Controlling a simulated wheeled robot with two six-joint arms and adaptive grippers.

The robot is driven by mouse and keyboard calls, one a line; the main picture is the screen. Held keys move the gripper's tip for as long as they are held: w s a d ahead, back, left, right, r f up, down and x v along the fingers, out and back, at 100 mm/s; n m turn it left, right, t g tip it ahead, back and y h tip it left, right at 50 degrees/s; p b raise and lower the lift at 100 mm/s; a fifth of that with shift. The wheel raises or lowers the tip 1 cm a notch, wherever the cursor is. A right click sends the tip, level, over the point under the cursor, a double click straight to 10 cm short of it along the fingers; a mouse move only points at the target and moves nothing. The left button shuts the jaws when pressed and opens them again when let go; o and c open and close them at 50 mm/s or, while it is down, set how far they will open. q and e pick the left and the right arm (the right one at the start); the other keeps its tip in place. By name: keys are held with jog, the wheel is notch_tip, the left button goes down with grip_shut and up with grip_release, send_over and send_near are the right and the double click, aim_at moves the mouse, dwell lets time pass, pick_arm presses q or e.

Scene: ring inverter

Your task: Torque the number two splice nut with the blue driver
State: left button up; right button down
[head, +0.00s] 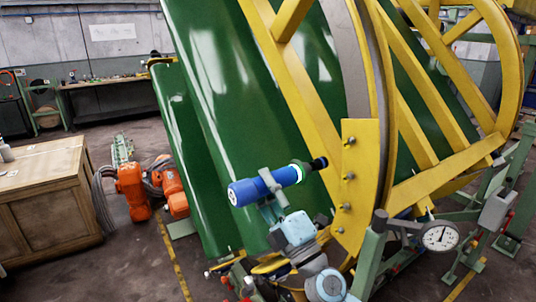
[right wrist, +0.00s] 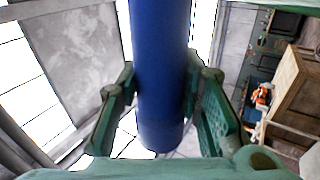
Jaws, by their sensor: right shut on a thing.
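The blue driver (head: 262,186) is held at a slant in the head view, with its dark socket end (head: 319,163) up and to the right. That end is close to the left edge of the yellow splice plate (head: 365,160); I cannot tell whether it touches. Several nuts run down the plate, among them the top one (head: 351,141) and the second from the top (head: 348,177). No numbers are readable. My right gripper (head: 270,206) is shut around the driver's body. In the right wrist view, its green fingers (right wrist: 160,85) flank the blue barrel. My left gripper is not seen.
A large green and yellow ring structure (head: 215,110) fills the middle. A dial gauge (head: 440,237) on a green stand is at lower right. A wooden crate (head: 45,200) and an orange machine (head: 133,190) stand at left. Floor shows between crate and ring.

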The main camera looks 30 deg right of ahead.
aim_at(292, 166)
jog(key=shift+m+t+h, duration=0.3)
jog(key=shift+t+h, duration=0.1)
jog(key=shift+h, duration=0.2)
jog(key=r, duration=0.1)
jog(key=w+d+r, duration=0.1)
jog(key=r, duration=0.2)
jog(key=shift+w+d, duration=0.15)
jog(key=shift+d, duration=0.25)
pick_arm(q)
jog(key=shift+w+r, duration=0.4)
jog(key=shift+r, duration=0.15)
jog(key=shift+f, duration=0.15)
pick_arm(e)
jog(key=shift+s+a+f, duration=0.1)
jog(key=shift+s+a, duration=0.05)
jog(key=shift+s, duration=0.05)
jog(key=shift+d+f+b, duration=0.1)
jog(key=shift+d+b, duration=0.25)
jog(key=shift+b, duration=0.05)
jog(key=d+b, duration=0.2)
jog(key=d, duration=0.1)
jog(key=shift+f+b, duration=0.15)
jog(key=shift+b, duration=0.15)
jog(key=d+b, duration=0.2)
jog(key=shift+d+b, duration=0.25)
jog(key=shift+b, duration=0.05)
jog(key=shift+r, duration=0.25)
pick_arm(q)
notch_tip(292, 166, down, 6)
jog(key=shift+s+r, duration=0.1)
